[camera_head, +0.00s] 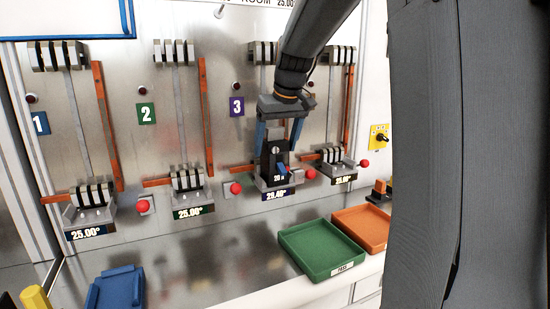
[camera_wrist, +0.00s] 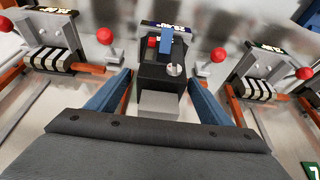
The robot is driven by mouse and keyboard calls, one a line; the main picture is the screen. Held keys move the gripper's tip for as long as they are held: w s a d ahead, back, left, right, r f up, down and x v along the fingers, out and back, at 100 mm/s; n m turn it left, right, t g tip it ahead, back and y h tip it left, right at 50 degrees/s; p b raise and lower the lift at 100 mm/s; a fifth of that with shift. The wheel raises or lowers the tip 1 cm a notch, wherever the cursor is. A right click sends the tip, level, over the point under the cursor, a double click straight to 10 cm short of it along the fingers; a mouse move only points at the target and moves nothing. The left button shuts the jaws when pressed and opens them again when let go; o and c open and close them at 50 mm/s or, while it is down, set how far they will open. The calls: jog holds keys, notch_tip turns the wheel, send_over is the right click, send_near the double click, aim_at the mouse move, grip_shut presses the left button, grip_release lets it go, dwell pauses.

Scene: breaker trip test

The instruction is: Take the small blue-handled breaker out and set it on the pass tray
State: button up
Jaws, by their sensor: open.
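The small black breaker with a blue handle (camera_head: 274,166) sits upright in the third station of the wall panel, above a lit readout. In the wrist view the breaker (camera_wrist: 158,72) lies between my fingers, its blue handle (camera_wrist: 166,42) at the far end and a small red part beside it. My gripper (camera_head: 280,138) is open, its two blue fingers on either side of the breaker. In the wrist view gaps show between the fingers of my gripper (camera_wrist: 160,80) and the breaker's sides. The green tray (camera_head: 300,258), with a small front label, is on the counter at lower right.
An orange tray (camera_head: 365,232) adjoins the green one. Other stations hold striped blocks (camera_head: 186,181) on grey bases. Red knobs (camera_head: 236,188) flank the third station. A blue object (camera_head: 117,290) lies at front left. The counter between is clear.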

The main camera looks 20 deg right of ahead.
jog(key=shift+w, duration=0.75)
jog(key=shift+w+a+f+p, duration=0.1)
jog(key=shift+w+p, duration=0.2)
jog(key=shift+p, duration=0.05)
jog(key=shift+w+f, duration=0.15)
jog(key=shift+f, duration=0.3)
jog(key=c, duration=1.6)
